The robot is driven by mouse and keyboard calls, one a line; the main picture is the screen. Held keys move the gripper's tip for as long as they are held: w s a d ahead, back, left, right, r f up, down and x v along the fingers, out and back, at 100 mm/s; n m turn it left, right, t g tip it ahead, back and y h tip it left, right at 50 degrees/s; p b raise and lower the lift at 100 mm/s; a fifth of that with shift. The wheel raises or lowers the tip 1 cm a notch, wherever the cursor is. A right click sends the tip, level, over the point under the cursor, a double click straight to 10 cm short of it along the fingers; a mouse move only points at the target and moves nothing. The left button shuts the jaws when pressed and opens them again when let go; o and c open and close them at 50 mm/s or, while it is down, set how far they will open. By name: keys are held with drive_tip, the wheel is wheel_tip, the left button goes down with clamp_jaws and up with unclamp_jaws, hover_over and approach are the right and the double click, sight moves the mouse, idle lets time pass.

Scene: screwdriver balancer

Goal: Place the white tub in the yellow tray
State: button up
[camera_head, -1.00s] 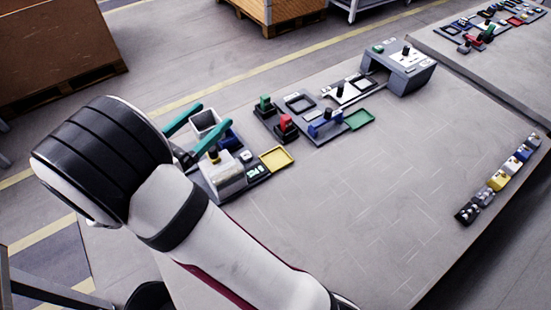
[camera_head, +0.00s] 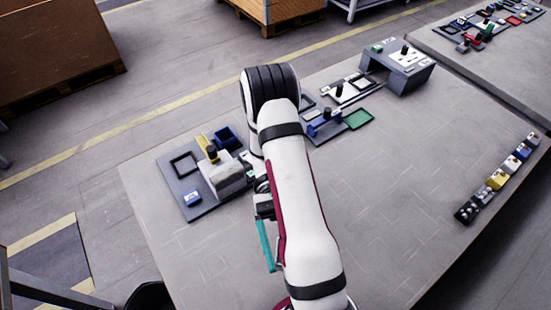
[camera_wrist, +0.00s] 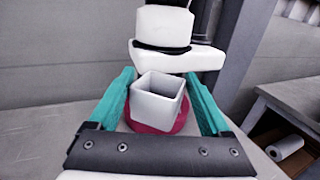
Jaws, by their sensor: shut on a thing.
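The white tub (camera_wrist: 155,108) is a square open-topped box. In the wrist view it sits between the two teal fingers of my gripper (camera_wrist: 160,78), which is shut on it, and its open top shows. In the head view my gripper (camera_head: 265,245) is mostly hidden behind my arm, with one teal finger showing over the grey table. The tub does not show in the head view. The yellow tray is hidden behind my arm in the head view.
A green tray (camera_head: 359,119) and a grey bridge-shaped stand (camera_head: 400,75) lie to the right. The table's right middle is clear.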

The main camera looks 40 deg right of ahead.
drive_tip(key=w+d+f+m+t+y, duration=0.1)
drive_tip(key=w+f+m+t+y, duration=0.1)
drive_tip(key=w+m+t+y, duration=1.45)
drive_tip(key=w+d+m+t+h, duration=0.2)
drive_tip(key=d+m+t+h, duration=0.9)
drive_tip(key=d+t+h, duration=0.8)
drive_tip(key=w+a+f+y, duration=0.1)
drive_tip(key=w+f, duration=0.1)
drive_tip(key=w, duration=0.1)
drive_tip(key=w+a+f+g+y, duration=0.1)
drive_tip(key=w+f, duration=0.1)
drive_tip(key=w, duration=0.1)
drive_tip(key=w+a+f+g+y, duration=0.1)
drive_tip(key=w+f, duration=0.1)
drive_tip(key=w, duration=0.1)
drive_tip(key=shift+w+a, duration=0.1)
drive_tip(key=shift+w, duration=0.15)
wheel_tip(320, 180, down, 4)
drive_tip(key=shift+w+a+f, duration=0.1)
drive_tip(key=shift+w+f, duration=0.05)
drive_tip(key=shift+f, duration=0.1)
drive_tip(key=o, duration=1.1)
drive_tip(key=shift+o, duration=0.2)
